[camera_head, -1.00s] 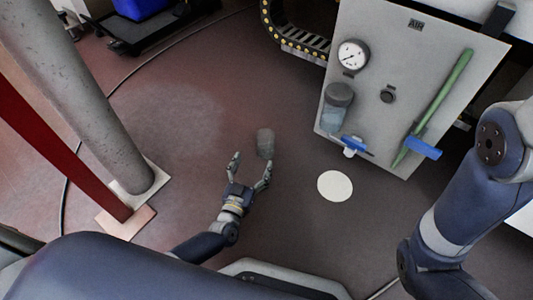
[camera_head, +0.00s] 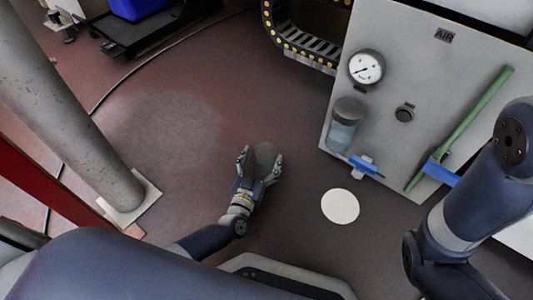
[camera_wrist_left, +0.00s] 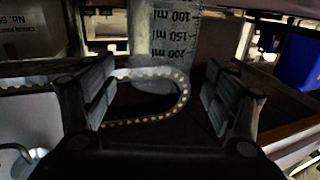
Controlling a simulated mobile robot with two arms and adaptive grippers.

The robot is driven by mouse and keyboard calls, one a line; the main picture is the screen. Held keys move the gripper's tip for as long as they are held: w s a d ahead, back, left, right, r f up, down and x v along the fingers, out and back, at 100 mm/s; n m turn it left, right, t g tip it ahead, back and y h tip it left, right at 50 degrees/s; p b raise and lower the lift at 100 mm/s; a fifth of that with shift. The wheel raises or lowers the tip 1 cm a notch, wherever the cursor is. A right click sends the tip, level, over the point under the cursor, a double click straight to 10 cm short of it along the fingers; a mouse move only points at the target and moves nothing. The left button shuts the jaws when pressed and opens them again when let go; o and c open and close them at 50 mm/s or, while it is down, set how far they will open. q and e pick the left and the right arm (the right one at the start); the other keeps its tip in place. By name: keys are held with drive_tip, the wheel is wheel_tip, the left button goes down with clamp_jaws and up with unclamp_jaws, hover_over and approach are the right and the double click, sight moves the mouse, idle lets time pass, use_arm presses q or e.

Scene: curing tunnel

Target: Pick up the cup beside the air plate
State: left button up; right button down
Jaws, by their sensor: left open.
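The cup (camera_head: 265,154) is a small grey see-through vessel left of the grey air plate (camera_head: 385,118) with its gauge and AIR label. In the left wrist view the cup (camera_wrist_left: 166,40) shows millilitre marks and stands ahead between the two fingers. My left gripper (camera_head: 259,163) is open, with its fingertips on either side of the cup. In the wrist view a gap shows between the cup and each finger of the gripper (camera_wrist_left: 160,95). My right gripper is out of view; only its arm shows at the right.
A white disc (camera_head: 340,206) lies to the right of the gripper. A blue-handled valve (camera_head: 365,166) and a green lever (camera_head: 460,130) stick out from the plate. A grey post (camera_head: 75,120) and a red beam stand at the left. The floor behind the cup is clear.

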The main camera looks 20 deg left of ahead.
use_arm(q)
drive_tip(key=shift+w, duration=0.4)
drive_tip(key=c, duration=1)
drive_tip(key=shift+r, duration=0.1)
